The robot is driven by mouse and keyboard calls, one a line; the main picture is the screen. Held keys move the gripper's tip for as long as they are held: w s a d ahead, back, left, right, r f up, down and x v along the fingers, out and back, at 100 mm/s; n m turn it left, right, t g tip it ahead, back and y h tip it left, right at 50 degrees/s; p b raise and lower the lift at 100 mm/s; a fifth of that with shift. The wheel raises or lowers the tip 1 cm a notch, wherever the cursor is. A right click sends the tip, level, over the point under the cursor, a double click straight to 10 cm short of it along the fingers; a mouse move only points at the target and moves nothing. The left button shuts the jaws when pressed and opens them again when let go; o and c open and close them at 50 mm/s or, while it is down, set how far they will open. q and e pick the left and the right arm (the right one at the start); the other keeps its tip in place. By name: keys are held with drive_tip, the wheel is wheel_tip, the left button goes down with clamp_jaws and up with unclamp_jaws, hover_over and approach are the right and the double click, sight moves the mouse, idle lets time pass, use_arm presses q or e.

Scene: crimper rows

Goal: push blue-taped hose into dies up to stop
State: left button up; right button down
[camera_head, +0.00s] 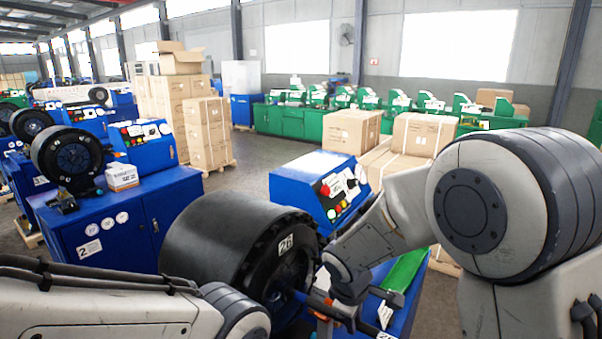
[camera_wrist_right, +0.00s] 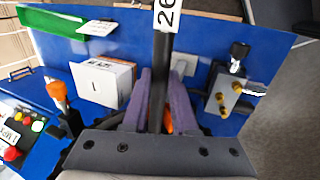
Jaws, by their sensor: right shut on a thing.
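The crimper's big black drum (camera_head: 235,250), labelled 26, stands at the lower middle of the head view. My right gripper (camera_head: 335,308) is just right of the drum's face. In the right wrist view its two purple-grey fingers (camera_wrist_right: 163,100) are shut on a dark hose (camera_wrist_right: 161,70) that runs up between them toward the 26 label. I cannot make out the blue tape clearly, nor how far the hose sits in the dies. My left arm crosses the lower left; its gripper is out of view.
A blue control box (camera_head: 318,185) stands behind the drum. Another crimper (camera_head: 75,160) is at left.

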unclamp_jaws()
idle(0.4)
idle(0.4)
drive_tip(key=p+v, duration=0.5)
drive_tip(key=v, duration=0.2)
idle(0.6)
idle(0.3)
